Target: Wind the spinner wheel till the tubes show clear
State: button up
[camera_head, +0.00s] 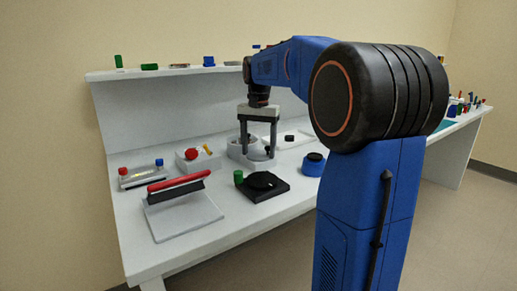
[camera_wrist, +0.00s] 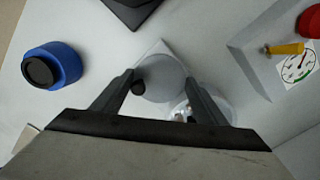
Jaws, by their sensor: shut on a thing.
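The spinner has a pale round wheel (camera_wrist: 161,75) with a small dark knob (camera_wrist: 138,87) near its edge. Beside it is a clear, glassy round bowl (camera_wrist: 190,108) with small contents, too blurred to tell whether the tubes look clear. In the head view the spinner's grey-white body (camera_head: 238,153) stands on the bench. My gripper (camera_head: 258,150) points down over it, one finger on each side of the wheel. In the wrist view my gripper (camera_wrist: 160,79) is shut on the wheel, with the knob close to the left finger. The fingers hide part of the rim.
A box with a red knob (camera_head: 191,154) and yellow lever stands left. A shelf (camera_head: 170,71) with small items runs behind.

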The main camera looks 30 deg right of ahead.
jog(key=o, duration=1.1)
jog(key=shift+c, duration=0.2)
